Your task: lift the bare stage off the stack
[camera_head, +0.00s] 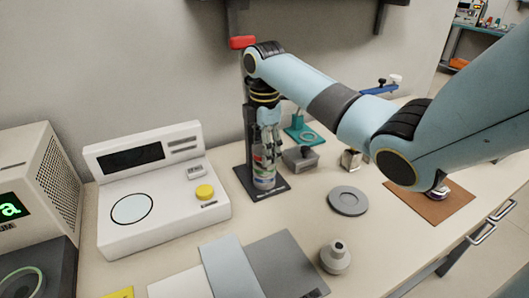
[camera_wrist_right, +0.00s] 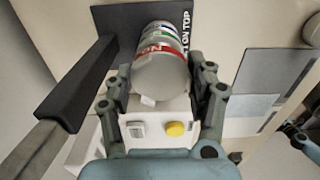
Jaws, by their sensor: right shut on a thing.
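The stack (camera_head: 264,172) is an upright grey cylinder with coloured label bands on a black base plate with a tall post. In the right wrist view, the stack (camera_wrist_right: 160,72) shows its plain grey round end towards the camera, with red, blue and green bands beyond. My right gripper (camera_head: 267,136) points down at the stack's top. In the wrist view its fingers (camera_wrist_right: 161,85) close on both sides of the top grey stage. The seams between stages cannot be told. A grey-blue part at the right wrist view's right edge looks like my left gripper (camera_wrist_right: 297,135); its jaws are unclear.
The black stand plate (camera_head: 273,191) lies under the stack. A white instrument (camera_head: 160,225) with a yellow button stands left. Grey mats (camera_head: 286,264) lie in front.

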